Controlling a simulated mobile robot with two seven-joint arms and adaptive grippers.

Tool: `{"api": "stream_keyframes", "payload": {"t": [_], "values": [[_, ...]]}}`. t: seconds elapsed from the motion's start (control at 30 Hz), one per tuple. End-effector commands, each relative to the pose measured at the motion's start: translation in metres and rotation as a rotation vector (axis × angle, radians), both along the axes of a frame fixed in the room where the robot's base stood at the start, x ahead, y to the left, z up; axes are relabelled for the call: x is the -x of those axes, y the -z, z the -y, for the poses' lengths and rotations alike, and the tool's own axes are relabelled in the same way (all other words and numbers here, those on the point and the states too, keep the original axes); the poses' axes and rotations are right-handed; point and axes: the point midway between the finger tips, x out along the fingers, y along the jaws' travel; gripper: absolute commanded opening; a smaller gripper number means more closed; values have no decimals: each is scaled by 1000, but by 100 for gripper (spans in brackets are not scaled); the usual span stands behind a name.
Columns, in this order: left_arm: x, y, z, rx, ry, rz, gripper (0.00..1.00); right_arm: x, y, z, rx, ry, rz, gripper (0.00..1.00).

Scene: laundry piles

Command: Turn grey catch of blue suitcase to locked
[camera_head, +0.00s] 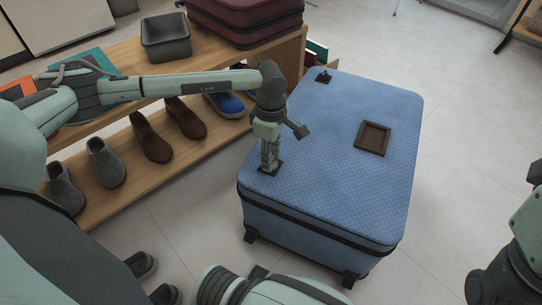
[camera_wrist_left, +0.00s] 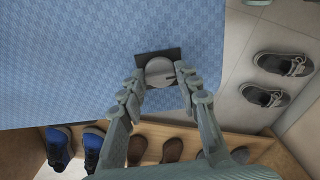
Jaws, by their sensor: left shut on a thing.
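The blue suitcase (camera_head: 330,180) lies flat on the floor with its patterned top face up. Its grey catch is a round knob (camera_wrist_left: 160,72) on a black plate (camera_wrist_left: 172,54) near the suitcase's edge; a narrow slot line shows on the knob. My left gripper (camera_head: 268,166) points down at the suitcase's near left corner. In the left wrist view its fingers (camera_wrist_left: 160,84) are shut on the knob, one on each side. In the head view the gripper hides the knob and only a bit of the dark plate shows. My right gripper is not in view.
A brown square frame (camera_head: 373,138) and a small black fitting (camera_head: 323,77) are on the suitcase top. A wooden shelf (camera_head: 150,190) with several shoes stands to the left, bearing a dark red suitcase (camera_head: 245,20) and a grey bin (camera_head: 166,40).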

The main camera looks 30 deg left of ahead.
Motion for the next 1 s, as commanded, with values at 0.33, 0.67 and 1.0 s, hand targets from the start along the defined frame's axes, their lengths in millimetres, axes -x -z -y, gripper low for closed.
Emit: {"api": "stream_keyframes", "payload": {"t": [0.33, 0.67, 1.0], "values": [[0, -1, 1, 2, 59, 2, 3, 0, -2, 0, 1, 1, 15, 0], [0, -1, 1, 2, 61, 2, 3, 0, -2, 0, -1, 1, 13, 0], [0, 0, 0, 1, 59, 1, 53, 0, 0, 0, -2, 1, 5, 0]]}}
